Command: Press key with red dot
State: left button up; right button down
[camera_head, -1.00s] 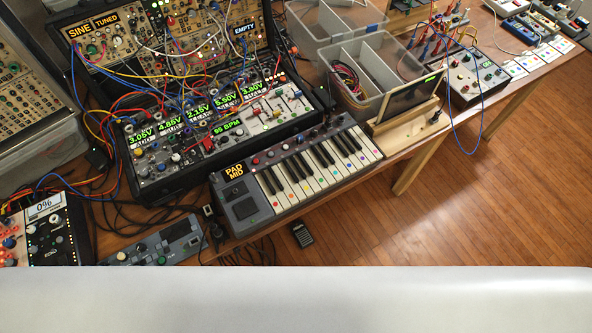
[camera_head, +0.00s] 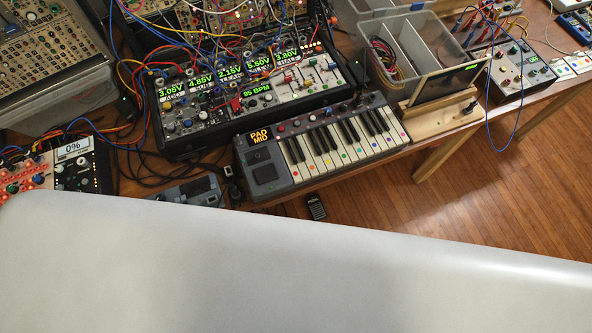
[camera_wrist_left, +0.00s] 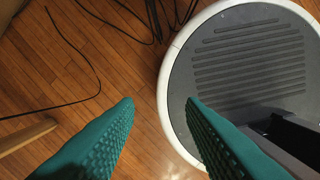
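The small keyboard (camera_head: 320,150) lies on the wooden table in the head view, with a lit "PAD MID" display at its left end. Its white keys (camera_head: 345,147) carry small coloured dots near their front ends. My right gripper is not in view.
A modular synth case (camera_head: 250,100) with many cables stands behind the keyboard. A wooden stand with a dark screen (camera_head: 440,88) is at its right, near clear plastic bins (camera_head: 412,50). A large pale surface hides the bottom of the head view. Cables (camera_wrist_left: 150,15) lie on the floor.

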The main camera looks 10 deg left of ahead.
pick_arm(q)
grip_shut()
dwell(1.7)
